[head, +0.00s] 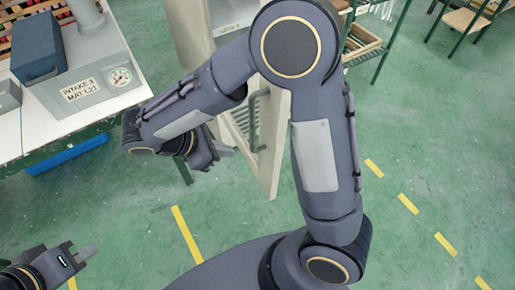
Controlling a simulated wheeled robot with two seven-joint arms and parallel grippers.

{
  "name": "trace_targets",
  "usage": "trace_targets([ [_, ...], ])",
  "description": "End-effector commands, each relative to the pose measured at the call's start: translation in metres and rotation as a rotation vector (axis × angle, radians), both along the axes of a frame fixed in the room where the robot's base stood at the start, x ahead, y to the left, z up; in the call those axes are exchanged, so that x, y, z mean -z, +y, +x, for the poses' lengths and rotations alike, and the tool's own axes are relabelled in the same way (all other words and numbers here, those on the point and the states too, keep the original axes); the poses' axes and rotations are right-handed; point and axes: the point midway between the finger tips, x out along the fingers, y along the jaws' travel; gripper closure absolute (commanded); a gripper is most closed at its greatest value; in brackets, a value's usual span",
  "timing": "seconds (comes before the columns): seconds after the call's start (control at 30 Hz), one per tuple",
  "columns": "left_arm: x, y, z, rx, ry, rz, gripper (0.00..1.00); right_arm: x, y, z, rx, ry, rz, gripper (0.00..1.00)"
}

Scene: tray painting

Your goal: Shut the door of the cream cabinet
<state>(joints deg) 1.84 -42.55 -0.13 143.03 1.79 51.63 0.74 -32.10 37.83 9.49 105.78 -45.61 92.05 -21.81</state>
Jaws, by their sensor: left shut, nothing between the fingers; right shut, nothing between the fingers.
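The cream cabinet (187,35) stands at the top centre, largely hidden behind my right arm. Its door (270,165) stands open, swung out toward me, with a grey handle (254,122) on it. My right gripper (226,151) is shut and empty, just left of the door's lower part. I cannot tell whether it touches the door. My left gripper (92,250) is shut and empty at the bottom left, far from the cabinet.
A green rack with a wooden tray (360,42) stands right of the cabinet.

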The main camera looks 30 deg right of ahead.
Motion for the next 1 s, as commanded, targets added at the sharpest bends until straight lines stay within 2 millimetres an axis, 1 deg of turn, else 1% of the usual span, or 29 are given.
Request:
trace_targets([
  [0.03,0.0,0.0,0.0,0.0,0.0,0.0,1.0,0.003,0.005,0.002,-0.028,0.01,-0.024,1.0],
  [0.1,0.0,0.0,0.0,0.0,0.0,0.0,1.0,0.005,0.008,0.004,-0.047,0.013,-0.04,1.0],
  [0.17,0.0,0.0,0.0,0.0,0.0,0.0,1.0,0.007,0.006,0.004,-0.052,0.015,-0.046,1.0],
  [0.27,0.0,0.0,0.0,0.0,0.0,0.0,1.0,0.015,-0.003,0.004,-0.05,0.016,-0.047,1.0],
  [0.37,0.0,0.0,0.0,0.0,0.0,0.0,1.0,0.028,-0.016,0.004,-0.049,0.018,-0.046,1.0],
  [0.6,-0.001,0.0,0.0,0.0,0.0,0.0,1.0,0.065,-0.053,0.004,-0.048,0.019,-0.045,1.0],
  [0.7,-0.002,0.0,0.0,0.0,0.0,0.0,1.0,0.076,-0.067,0.004,-0.047,0.017,-0.044,1.0],
  [0.73,-0.005,0.0,0.0,0.0,0.0,0.0,1.0,0.073,-0.073,0.004,-0.045,0.015,-0.044,1.0],
  [0.83,-0.007,0.0,0.0,0.0,0.0,0.0,1.0,0.073,-0.087,0.004,-0.046,0.015,-0.043,1.0],
  [1.0,-0.009,0.0,0.0,0.0,0.0,0.0,1.0,0.074,-0.1,0.004,-0.048,0.014,-0.042,1.0],
])
